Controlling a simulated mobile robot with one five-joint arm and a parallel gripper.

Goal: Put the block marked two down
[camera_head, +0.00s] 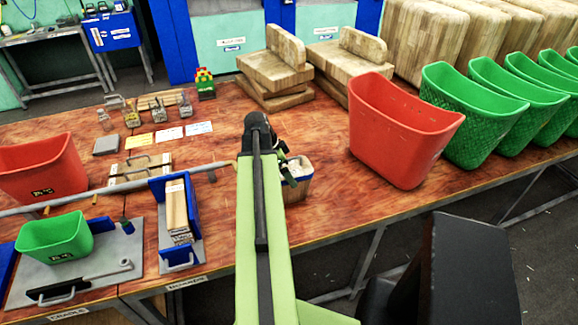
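My green arm reaches forward over the wooden table (335,215), and my gripper (289,170) is at its far end. The arm hides much of it. A small wooden block-like thing (297,188) with a pale top is right at the fingers, partly behind the arm. I cannot tell if the fingers grip it or only touch it, nor if it rests on the table. No mark "two" can be read on it. Other wooden pieces (177,207) stand in a blue holder at the left.
A large red bin (400,130) stands right of my gripper, with green bins (470,115) beyond. Stacked wooden boards (275,75) lie behind. At left are a red bin (45,170), a green bin (55,238) and small weights (132,115). Table between gripper and red bin is clear.

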